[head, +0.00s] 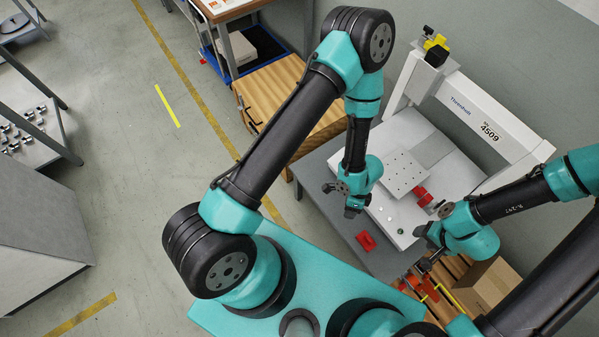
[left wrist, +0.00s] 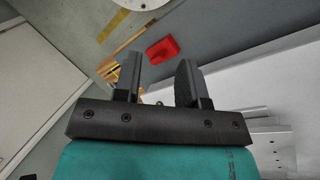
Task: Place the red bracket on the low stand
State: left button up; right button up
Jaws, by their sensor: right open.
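The red bracket (head: 366,241) lies on the grey tabletop (head: 345,225) near its front edge. In the left wrist view the bracket (left wrist: 162,50) shows just beyond the fingertips, not between the fingers. My left gripper (head: 353,206) is above the table behind the bracket; its fingers (left wrist: 162,76) are apart and empty. A pale plate with holes (head: 403,173), perhaps the low stand, is on the white base of the gantry; its edge shows in the left wrist view (left wrist: 272,140). My right gripper (head: 424,246) is open to the right of the bracket.
A white gantry frame (head: 485,120) stands over the back of the table. Another red part (head: 423,196) is beside the holed plate, near my right wrist. A cardboard box (head: 486,285) and orange items (head: 425,289) are below right.

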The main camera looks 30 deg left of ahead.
pick_arm(q)
jog(key=a+r+n+t+h, duration=0.1)
jog(key=a+r+n+t, duration=0.1)
jog(key=a+n, duration=0.6)
jog(key=a+r+n+t+h, duration=0.2)
jog(key=a+r+n, duration=0.2)
jog(key=a+n, duration=0.5)
jog(key=a, duration=0.3)
jog(key=shift+a+r+t, duration=0.3)
jog(key=shift+a+t, duration=0.1)
jog(key=shift+o, duration=0.4)
dwell(0.5)
